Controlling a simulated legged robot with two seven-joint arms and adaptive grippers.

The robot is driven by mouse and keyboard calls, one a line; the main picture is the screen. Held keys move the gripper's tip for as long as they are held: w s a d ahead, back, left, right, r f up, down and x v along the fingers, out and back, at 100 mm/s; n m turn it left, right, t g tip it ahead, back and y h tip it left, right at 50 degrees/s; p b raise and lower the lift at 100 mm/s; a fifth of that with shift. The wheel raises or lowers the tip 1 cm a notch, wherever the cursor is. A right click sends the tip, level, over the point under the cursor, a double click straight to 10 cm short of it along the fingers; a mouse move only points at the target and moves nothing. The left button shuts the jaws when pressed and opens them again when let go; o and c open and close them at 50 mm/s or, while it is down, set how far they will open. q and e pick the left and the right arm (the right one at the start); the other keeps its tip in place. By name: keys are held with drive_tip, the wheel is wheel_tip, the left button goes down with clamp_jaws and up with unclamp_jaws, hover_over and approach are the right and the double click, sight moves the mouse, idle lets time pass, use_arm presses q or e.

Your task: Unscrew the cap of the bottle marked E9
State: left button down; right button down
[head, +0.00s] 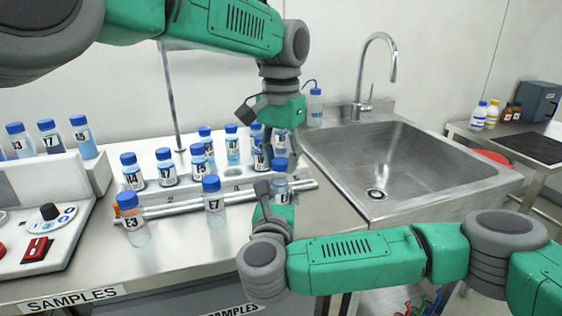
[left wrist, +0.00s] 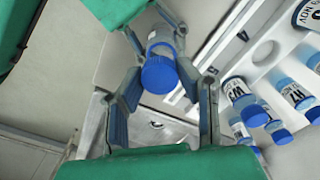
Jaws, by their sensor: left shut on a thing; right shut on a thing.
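A small clear bottle (head: 283,192) with a blue cap (head: 281,164) stands upright near the right end of the counter. Its label is partly covered; an E seems to show, but the number cannot be read. My right gripper (head: 275,195) is shut on the bottle's body from the front. My left gripper (head: 280,151) points down from above and is shut on the cap. In the left wrist view, the blue cap (left wrist: 159,75) is between my left fingertips, with the bottle body (left wrist: 161,40) beyond it and my right gripper's fingers around the body.
Bottles E3 (head: 133,219) and E7 (head: 214,201) stand at the front left. A white rack (head: 235,172) with several blue-capped bottles is behind. A steel sink (head: 400,165) is to the right. A control panel (head: 40,225) is at the left.

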sight(281, 160)
use_arm(q)
drive_tip(key=shift+r, duration=2.05)
use_arm(e)
drive_tip(key=c, duration=1.2)
unclamp_jaws()
